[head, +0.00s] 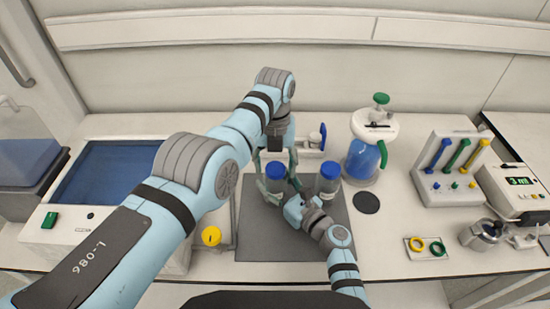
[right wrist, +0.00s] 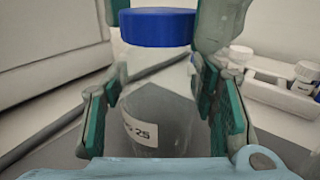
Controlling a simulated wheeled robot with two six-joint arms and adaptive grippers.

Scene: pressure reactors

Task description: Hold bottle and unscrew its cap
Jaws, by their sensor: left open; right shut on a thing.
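A clear bottle (right wrist: 160,110) with a label reading 25 stands upright between the green-padded fingers of my right gripper (right wrist: 165,115), which is shut on its body. Its blue cap (right wrist: 157,27) is on the bottle; in the head view the cap (head: 276,172) shows below my left gripper (head: 276,181). The left gripper points down from above, open, with one finger on each side of the cap. In the right wrist view its fingers show at the top beside the cap; whether they touch it I cannot tell. My right arm reaches the bottle from the lower right.
A second blue-capped bottle (head: 328,178) stands close to the right on the grey mat (head: 265,243). A pressure vessel (head: 366,155) with green handles, a tube rack (head: 452,165) and a meter (head: 515,190) are farther right. A blue-topped bath (head: 105,170) is at left.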

